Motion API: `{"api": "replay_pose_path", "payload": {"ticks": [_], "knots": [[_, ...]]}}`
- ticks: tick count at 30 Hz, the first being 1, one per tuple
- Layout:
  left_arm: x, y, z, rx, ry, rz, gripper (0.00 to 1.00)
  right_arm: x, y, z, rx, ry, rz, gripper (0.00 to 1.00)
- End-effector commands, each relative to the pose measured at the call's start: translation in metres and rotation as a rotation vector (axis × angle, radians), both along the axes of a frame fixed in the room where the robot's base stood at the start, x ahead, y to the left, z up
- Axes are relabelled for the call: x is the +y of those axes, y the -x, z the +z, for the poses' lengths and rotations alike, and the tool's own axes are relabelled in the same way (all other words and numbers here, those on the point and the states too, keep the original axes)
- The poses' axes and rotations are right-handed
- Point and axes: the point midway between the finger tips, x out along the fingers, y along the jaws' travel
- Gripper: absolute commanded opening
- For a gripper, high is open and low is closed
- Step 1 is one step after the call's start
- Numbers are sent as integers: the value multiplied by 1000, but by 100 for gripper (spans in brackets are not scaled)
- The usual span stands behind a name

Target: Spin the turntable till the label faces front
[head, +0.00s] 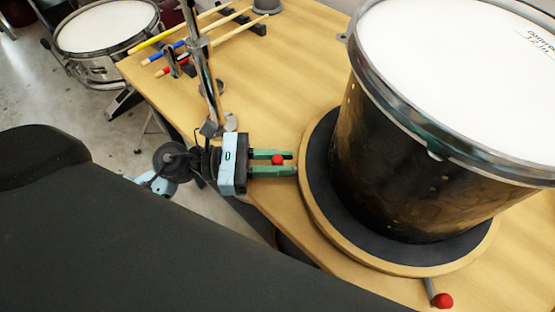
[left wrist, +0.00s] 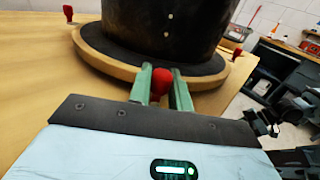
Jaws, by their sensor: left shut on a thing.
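The turntable (head: 312,205) is a round disc with a pale wood rim and a dark top, and it also shows in the left wrist view (left wrist: 95,57). A black drum (head: 375,165) with a white head stands on it. I see no label on the part of the drum's side in view; dark writing shows on its head. My left gripper (head: 280,161) is at the turntable's left edge, its green fingers shut on a red knob (left wrist: 160,82). Another red knob (head: 443,300) sticks out at the front on a grey rod. My right gripper is not in view.
The wooden table (head: 270,80) has bare room left of the turntable. A metal stand (head: 210,85) rises near its left edge. Drumsticks (head: 215,40) lie on a rack at the back. A snare drum (head: 105,30) stands beyond the table at the far left.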

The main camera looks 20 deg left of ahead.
Motion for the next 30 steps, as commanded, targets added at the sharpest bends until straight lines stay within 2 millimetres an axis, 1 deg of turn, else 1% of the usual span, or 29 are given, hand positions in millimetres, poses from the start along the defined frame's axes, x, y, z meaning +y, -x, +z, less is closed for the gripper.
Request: {"api": "replay_pose_path", "payload": {"ticks": [7, 12, 17, 25, 26, 29, 30], "knots": [[13, -36, -3, -4, -2, 8, 0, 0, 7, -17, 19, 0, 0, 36], [18, -55, -1, -3, 0, 7, 0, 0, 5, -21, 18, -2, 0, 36], [20, -62, 0, -1, 0, 8, 0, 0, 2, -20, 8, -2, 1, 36], [20, -62, 1, -3, 1, 8, 0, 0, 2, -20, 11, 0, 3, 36], [20, -62, 1, -3, 1, 8, 23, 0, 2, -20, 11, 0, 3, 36], [19, -61, 1, -2, 1, 7, 36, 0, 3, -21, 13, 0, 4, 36], [19, -61, 1, -1, 0, 6, 39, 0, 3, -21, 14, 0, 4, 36]]}}
